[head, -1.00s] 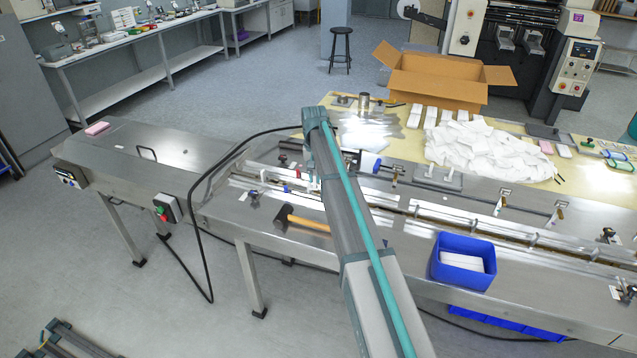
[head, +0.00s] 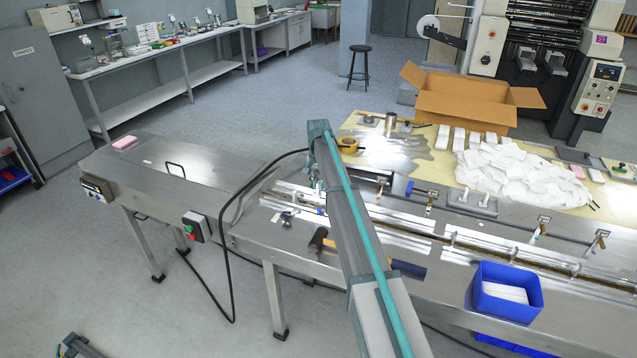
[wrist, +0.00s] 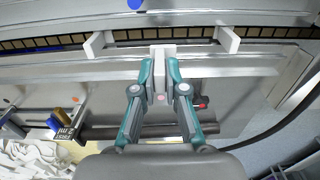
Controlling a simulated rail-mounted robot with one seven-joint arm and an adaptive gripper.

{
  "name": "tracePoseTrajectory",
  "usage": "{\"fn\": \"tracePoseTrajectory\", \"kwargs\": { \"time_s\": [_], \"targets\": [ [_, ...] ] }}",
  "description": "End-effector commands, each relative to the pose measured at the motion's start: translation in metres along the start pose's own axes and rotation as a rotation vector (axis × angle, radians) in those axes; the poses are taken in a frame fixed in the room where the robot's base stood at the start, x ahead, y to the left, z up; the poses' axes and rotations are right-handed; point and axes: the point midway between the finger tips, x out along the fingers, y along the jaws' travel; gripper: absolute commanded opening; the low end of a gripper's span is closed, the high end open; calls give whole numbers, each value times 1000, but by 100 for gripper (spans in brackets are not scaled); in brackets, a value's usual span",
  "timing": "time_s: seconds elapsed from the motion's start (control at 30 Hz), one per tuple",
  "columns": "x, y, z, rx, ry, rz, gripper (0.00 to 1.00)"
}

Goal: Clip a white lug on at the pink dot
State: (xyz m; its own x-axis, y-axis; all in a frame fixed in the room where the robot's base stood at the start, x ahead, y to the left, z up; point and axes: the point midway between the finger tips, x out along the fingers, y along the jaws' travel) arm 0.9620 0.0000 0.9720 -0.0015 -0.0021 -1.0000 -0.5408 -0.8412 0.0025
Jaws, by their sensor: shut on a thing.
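In the wrist view my gripper (wrist: 162,78) has its two teal fingers closed on a white lug (wrist: 162,56), a pale upright block. The lug's far end is at the edge of the dark chain track (wrist: 200,36); I cannot tell whether it is seated. Two other white lugs stand along the track, one to the left (wrist: 94,45) and one to the right (wrist: 228,40). A small pinkish spot (wrist: 160,98) shows between the fingers; I cannot tell what surface it is on. In the head view my arm largely hides the gripper over the conveyor (head: 400,235).
A blue bin (head: 506,308) with white pieces stands at the conveyor's front right. A mallet (head: 318,238) lies partly behind my arm. A dark rod (wrist: 110,132) crosses below the fingers in the wrist view. A heap of white wrappers (head: 515,170) covers the table behind.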

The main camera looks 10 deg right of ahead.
Motion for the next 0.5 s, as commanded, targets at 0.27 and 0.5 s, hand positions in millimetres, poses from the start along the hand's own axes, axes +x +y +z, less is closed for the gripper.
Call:
{"fn": "tracePoseTrajectory", "kwargs": {
  "time_s": [0.27,0.5],
  "targets": [
    [26,0,0,-1,-1,0,0],
    [48,0,0,-1,0,0,0]
  ]
}}
